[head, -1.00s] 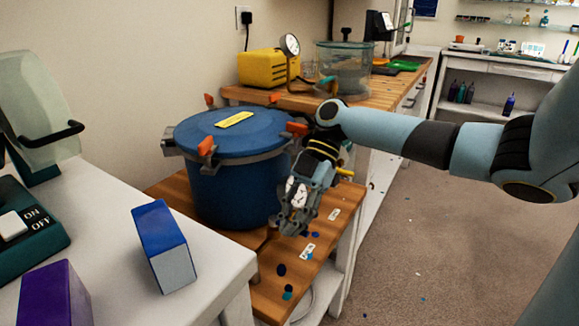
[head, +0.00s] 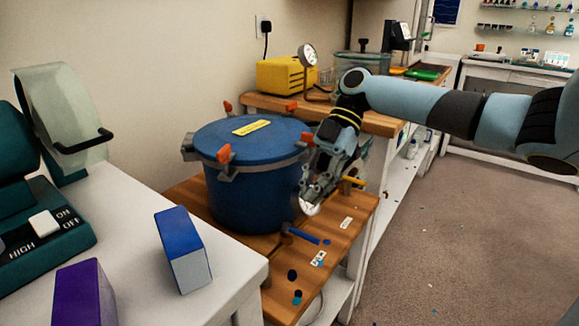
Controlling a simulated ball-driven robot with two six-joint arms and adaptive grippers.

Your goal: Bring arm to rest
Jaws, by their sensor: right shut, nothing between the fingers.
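My right arm (head: 440,108) comes in from the right, and its gripper (head: 309,205) hangs down beside the right side of the blue pressure pot (head: 250,190). The gripper is shut and empty, above the wooden bench. I cannot tell whether it touches the pot. The pot has its lid on, with a yellow label and orange-knobbed clamps around the rim. A blue lever handle (head: 304,235) shows low at the pot's front right, below the gripper. My left gripper is out of view.
A white table (head: 130,265) at the left holds a blue box (head: 183,250), a purple box (head: 85,295) and a teal machine (head: 40,225). A yellow device (head: 287,75) and a gauge (head: 307,55) stand behind the pot.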

